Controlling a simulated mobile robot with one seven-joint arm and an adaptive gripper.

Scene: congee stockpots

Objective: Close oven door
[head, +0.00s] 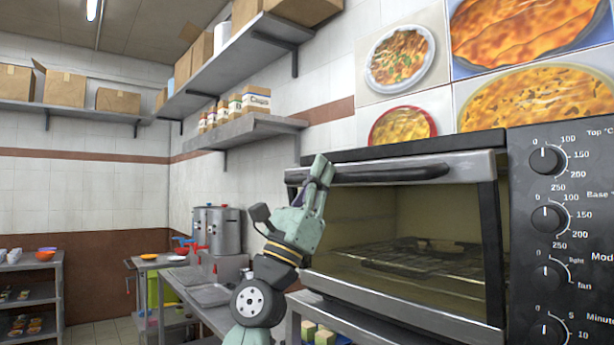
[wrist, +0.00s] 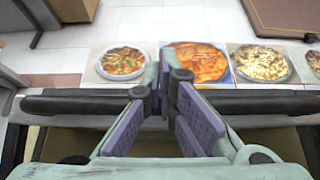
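The oven (head: 507,240) is a large dark unit with a glass door. The door's steel frame (head: 400,299) stands upright or nearly so; I cannot tell whether it is fully shut. The wire rack inside shows through the window. The dark bar handle (head: 385,174) runs along the door's top; it also crosses the wrist view (wrist: 265,103). My gripper (head: 318,170) is at the left end of the handle in the head view. In the wrist view its purple-padded fingers (wrist: 166,80) are together in front of the handle, touching or very close to it, not wrapped around it.
The control panel with knobs (head: 548,218) is right of the door. Steel pots (head: 216,230) stand on the counter to the left. Shelves with boxes (head: 249,127) hang above. Food pictures (head: 400,60) are on the wall above the oven. Open floor (head: 105,333) lies at the left.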

